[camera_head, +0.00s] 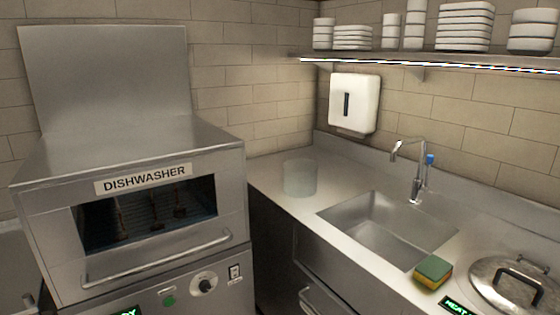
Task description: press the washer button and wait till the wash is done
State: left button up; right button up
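The dishwasher (215,165) is a steel box at the left with a "DISHWASHER" label (143,179). Its front window (150,215) shows a rack inside with several brownish items, too dark to name. A bar handle (155,260) runs across the front below the window. The lower panel holds a round green button (168,301), a dial (204,283) and a small switch (235,272). A display with green letters (128,312) is cut off by the bottom edge, so I cannot read it fully. Neither of my grippers is in view.
A sink (385,228) with a faucet (418,185) is in the right counter. A translucent container (299,178), a sponge (433,271) and a lidded steel pot (510,284) stand around it. A shelf (425,62) above holds stacked white dishes.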

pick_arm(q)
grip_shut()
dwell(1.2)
